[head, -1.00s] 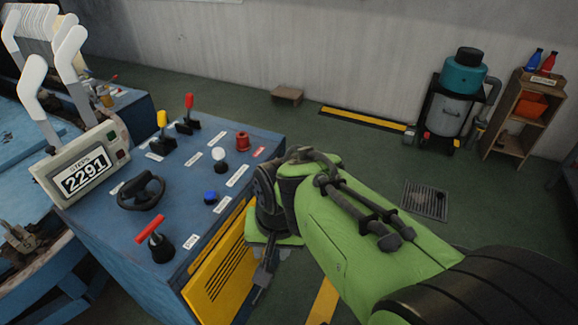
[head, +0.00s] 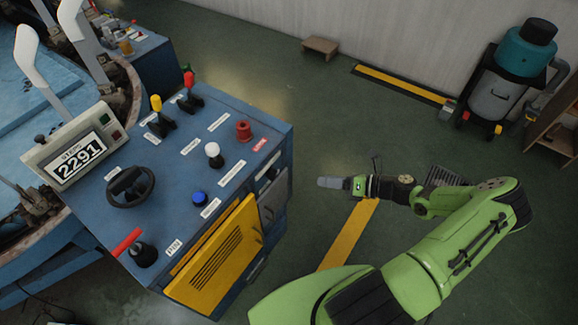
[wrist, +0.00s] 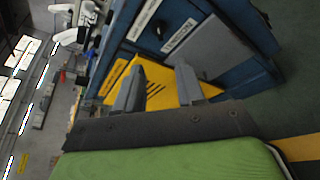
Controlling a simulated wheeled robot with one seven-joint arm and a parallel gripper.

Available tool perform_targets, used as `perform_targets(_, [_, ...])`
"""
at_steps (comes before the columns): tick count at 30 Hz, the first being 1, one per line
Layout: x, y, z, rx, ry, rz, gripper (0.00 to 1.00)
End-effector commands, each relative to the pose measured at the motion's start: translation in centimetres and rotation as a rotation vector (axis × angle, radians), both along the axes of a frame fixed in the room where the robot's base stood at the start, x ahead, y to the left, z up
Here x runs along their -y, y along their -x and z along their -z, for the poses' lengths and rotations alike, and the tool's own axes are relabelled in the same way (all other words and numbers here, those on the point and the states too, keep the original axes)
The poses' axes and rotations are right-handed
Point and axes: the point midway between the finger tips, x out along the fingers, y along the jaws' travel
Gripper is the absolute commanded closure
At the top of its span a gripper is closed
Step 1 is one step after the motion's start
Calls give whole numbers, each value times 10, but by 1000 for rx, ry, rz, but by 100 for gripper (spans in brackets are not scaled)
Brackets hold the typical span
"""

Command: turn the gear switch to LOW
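The blue control console (head: 225,130) stands left of centre in the head view. A red-handled switch on a black base (head: 143,254) sits at its near left corner, with the bar running up to the right. I cannot tell from the labels which control is the gear switch. My gripper (head: 330,183) is right of the console, apart from it, pointing left. In the wrist view my gripper (wrist: 158,85) has its two fingers spread with nothing between them. Behind them are the console's yellow door (wrist: 150,75) and grey panel (wrist: 200,50).
The console top also holds a black handwheel (head: 130,187), a yellow lever (head: 157,108), a red lever (head: 188,85), a white-ball lever (head: 213,151), a blue button (head: 199,198) and a red knob (head: 243,130). A counter display reads 2291 (head: 78,155). Green floor right of the console is open.

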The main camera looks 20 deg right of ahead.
Motion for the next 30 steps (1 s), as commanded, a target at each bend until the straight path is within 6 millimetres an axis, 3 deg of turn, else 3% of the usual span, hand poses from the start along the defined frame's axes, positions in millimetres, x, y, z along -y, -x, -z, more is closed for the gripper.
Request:
perform_targets(18, [-108,-80,41,-1,5,-10,62])
perform_targets(30, [-118,-89,43,-1,6,-8,63])
